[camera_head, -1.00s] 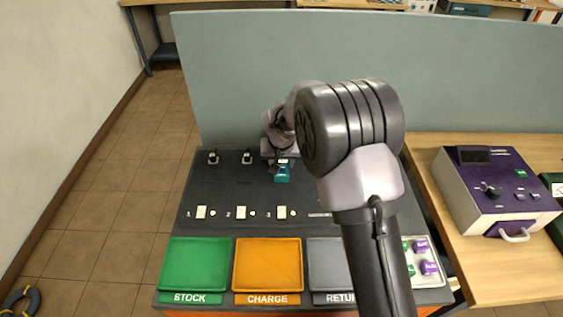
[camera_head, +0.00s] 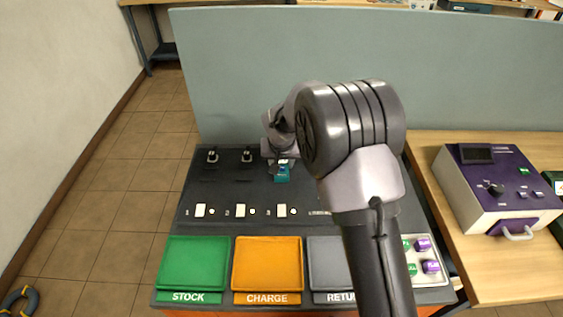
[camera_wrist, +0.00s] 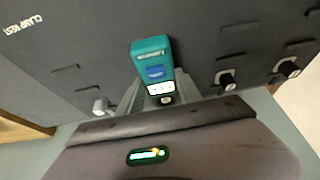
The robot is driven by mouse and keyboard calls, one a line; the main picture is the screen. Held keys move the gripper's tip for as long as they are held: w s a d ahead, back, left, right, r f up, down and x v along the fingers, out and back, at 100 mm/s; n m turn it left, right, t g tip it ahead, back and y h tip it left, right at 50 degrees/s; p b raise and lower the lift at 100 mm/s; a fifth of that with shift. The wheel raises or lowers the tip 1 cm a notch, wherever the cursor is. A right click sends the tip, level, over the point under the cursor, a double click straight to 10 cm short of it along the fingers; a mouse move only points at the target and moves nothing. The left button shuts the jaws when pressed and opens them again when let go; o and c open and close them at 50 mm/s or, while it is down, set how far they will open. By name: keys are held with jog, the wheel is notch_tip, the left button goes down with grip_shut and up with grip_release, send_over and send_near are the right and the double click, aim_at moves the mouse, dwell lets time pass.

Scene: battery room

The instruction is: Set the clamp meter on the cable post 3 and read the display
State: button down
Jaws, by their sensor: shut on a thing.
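The teal clamp meter (camera_head: 282,174) is in my gripper (camera_head: 281,163) over the back of the dark panel. In the wrist view the meter (camera_wrist: 150,50) lies between the grey fingers of my gripper (camera_wrist: 155,92), which is shut on it. Its blue label and small white display (camera_wrist: 160,88) face the camera; the reading is too small to make out. A dark round part (camera_wrist: 166,100) shows just past the display. I cannot tell whether it is the top of cable post 3 or whether the jaws are around a post. In the head view my gripper hides that spot.
Two cable posts (camera_head: 213,156) (camera_head: 247,156) stand left of my gripper. The wrist view shows another post (camera_wrist: 102,105) on the other side. Green (camera_head: 195,262), orange (camera_head: 268,264) and grey trays line the front. A grey-blue partition (camera_head: 240,80) stands behind the panel.

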jog(key=c, duration=1.1)
grip_release()
jog(key=p+v, duration=0.3)
jog(key=v, duration=0.6)
jog(key=shift+s+r+p, duration=0.1)
jog(key=shift+r+p, duration=0.15)
jog(key=shift+p, duration=0.15)
jog(key=shift+s+r, duration=0.35)
jog(key=shift+r, duration=0.3)
